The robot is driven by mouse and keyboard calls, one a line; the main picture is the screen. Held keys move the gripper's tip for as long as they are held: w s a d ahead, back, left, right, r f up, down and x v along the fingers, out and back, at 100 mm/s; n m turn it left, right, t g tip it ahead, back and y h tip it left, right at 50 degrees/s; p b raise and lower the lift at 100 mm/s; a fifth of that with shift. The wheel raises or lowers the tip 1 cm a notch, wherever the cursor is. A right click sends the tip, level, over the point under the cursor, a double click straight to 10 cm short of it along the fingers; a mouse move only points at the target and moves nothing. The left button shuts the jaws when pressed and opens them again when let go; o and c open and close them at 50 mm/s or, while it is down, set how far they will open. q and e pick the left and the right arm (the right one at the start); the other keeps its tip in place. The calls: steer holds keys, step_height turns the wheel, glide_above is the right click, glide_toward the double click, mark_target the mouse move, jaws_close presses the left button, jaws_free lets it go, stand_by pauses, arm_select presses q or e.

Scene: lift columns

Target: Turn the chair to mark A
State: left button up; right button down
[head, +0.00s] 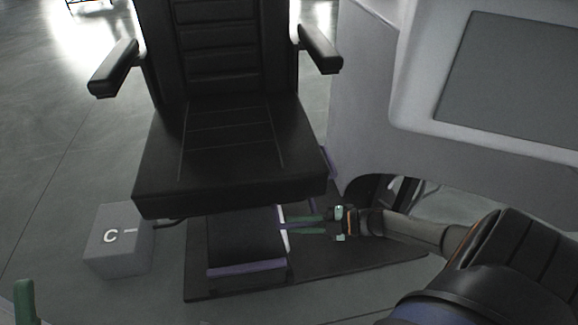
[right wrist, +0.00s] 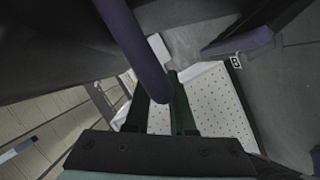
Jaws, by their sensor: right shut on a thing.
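The black padded chair (head: 228,150) with two armrests fills the middle of the head view, seat toward me. My right gripper (head: 308,225) reaches in from the right, low under the seat's right front corner. Its green fingers are shut on a purple bar. In the right wrist view, the purple bar (right wrist: 136,48) runs down from the top to between the fingers (right wrist: 167,105). Mark A is not seen; a grey block with the letter C (head: 118,240) stands left of the chair. A green fingertip of my left gripper (head: 25,300) shows at the lower left; its opening cannot be judged.
A dark base plate (head: 350,270) lies under the chair, with a purple-edged footrest (head: 245,268) in front. A large grey cabinet with a dark screen (head: 510,75) stands close on the right. Grey floor (head: 50,180) is open at the left.

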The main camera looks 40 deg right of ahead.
steer(key=shift+d, duration=0.35)
steer(key=shift+d, duration=0.15)
steer(key=c, duration=0.8)
jaws_free()
steer(key=shift+o, duration=0.2)
steer(key=shift+a, duration=0.2)
steer(key=shift+a, duration=0.1)
